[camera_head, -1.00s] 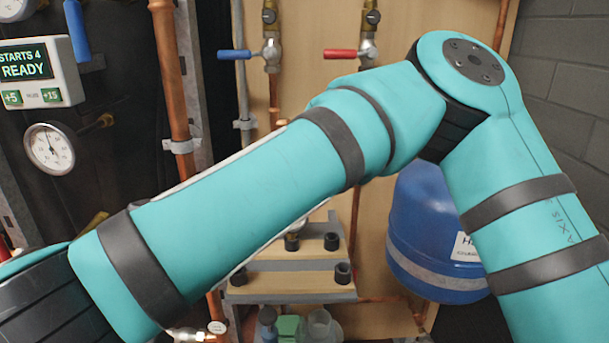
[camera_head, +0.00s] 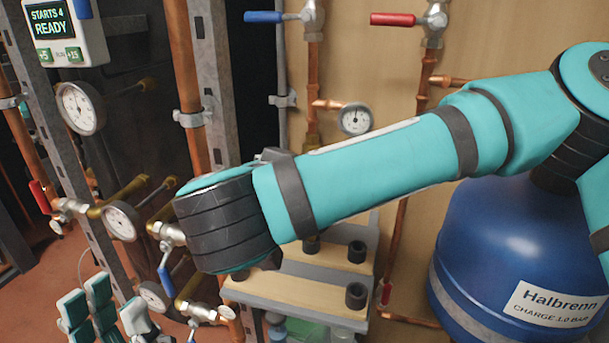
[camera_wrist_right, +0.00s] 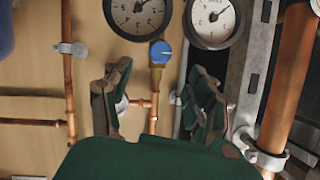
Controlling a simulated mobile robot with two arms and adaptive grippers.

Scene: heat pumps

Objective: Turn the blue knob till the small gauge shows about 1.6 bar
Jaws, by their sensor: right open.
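The blue knob (camera_wrist_right: 160,52) shows in the right wrist view on a copper pipe, between and just below two round gauges cut by the top edge. The left of these is one gauge (camera_wrist_right: 138,14), the right another (camera_wrist_right: 213,18). My right gripper (camera_wrist_right: 158,95) is open and empty, its dark green fingers on either side of the pipe below the knob. In the head view my right arm hides its own gripper and the knob. A small round gauge (camera_head: 355,118) shows above the forearm; its reading is too small to tell. My left gripper (camera_head: 108,312) is at the bottom left.
A blue-handled valve (camera_head: 275,17) and a red-handled valve (camera_head: 400,19) are above. More gauges (camera_head: 80,108) and valves stand at the left. A blue vessel (camera_head: 510,235) stands at the right. A shelf with black caps (camera_head: 300,290) is below my right arm.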

